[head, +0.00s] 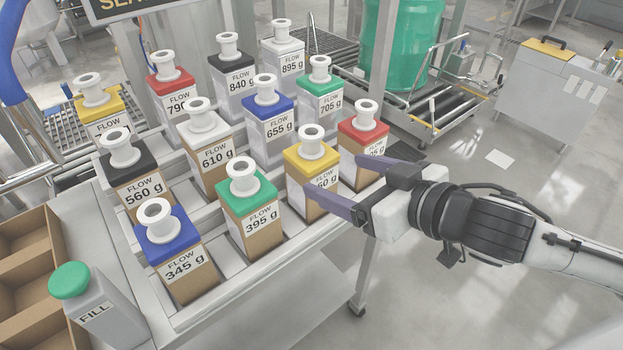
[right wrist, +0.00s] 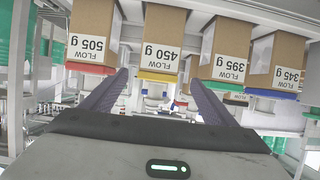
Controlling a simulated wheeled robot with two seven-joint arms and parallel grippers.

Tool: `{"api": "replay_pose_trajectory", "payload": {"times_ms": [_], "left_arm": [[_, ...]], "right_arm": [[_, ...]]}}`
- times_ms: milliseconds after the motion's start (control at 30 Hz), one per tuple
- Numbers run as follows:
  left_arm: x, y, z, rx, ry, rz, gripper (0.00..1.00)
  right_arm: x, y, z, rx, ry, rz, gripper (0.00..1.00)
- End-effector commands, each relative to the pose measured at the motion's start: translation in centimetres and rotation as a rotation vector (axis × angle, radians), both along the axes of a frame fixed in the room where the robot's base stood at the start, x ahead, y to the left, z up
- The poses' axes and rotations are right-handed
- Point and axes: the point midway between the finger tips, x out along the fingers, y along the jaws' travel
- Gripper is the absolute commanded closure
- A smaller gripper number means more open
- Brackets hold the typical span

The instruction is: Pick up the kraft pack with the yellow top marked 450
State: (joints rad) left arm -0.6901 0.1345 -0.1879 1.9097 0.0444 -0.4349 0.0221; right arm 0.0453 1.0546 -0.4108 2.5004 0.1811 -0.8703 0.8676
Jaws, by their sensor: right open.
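The kraft pack with the yellow top (head: 311,164) stands upright in the front row of the rack in the head view, with a white spout on top. Its label is partly covered by a finger there. The right wrist view shows it upside down, with 450 g readable (right wrist: 161,53). My right gripper (head: 334,175) is open and comes in from the right. In the right wrist view its two fingers (right wrist: 158,80) lie to either side of the yellow top, with gaps visible. Whether either finger touches the pack I cannot tell. My left gripper is not in view.
A green-topped 395 g pack (head: 245,203) stands to the left, a red-topped pack (head: 363,135) close on the right. Several other packs fill the rows behind. A FILL bottle (head: 95,305) and a divided cardboard box (head: 30,262) are at left. Open floor lies right.

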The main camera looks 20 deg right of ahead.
Motion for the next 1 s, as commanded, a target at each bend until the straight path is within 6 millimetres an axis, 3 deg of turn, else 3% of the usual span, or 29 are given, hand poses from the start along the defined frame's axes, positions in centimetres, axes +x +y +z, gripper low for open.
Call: {"api": "replay_pose_trajectory", "payload": {"times_ms": [100, 267, 300, 500, 800, 1000], "left_arm": [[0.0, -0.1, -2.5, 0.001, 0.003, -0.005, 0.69], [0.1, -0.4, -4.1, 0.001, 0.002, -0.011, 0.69], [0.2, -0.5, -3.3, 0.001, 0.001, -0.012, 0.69], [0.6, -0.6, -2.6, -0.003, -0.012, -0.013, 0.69], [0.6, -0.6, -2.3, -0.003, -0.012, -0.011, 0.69], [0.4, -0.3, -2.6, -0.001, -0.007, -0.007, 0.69]], "right_arm": [[1.0, 0.3, -1.1, 0.002, -0.006, -0.002, 0.20], [1.9, 0.7, -1.4, 0.000, -0.004, 0.002, 0.20], [2.5, 0.9, -1.2, 0.002, 0.000, 0.000, 0.20], [4.0, 1.4, -1.8, -0.001, 0.001, 0.001, 0.20], [7.5, 2.4, -3.3, 0.000, 0.001, 0.000, 0.20], [8.6, 2.9, -3.9, -0.003, 0.001, 0.002, 0.20]]}}
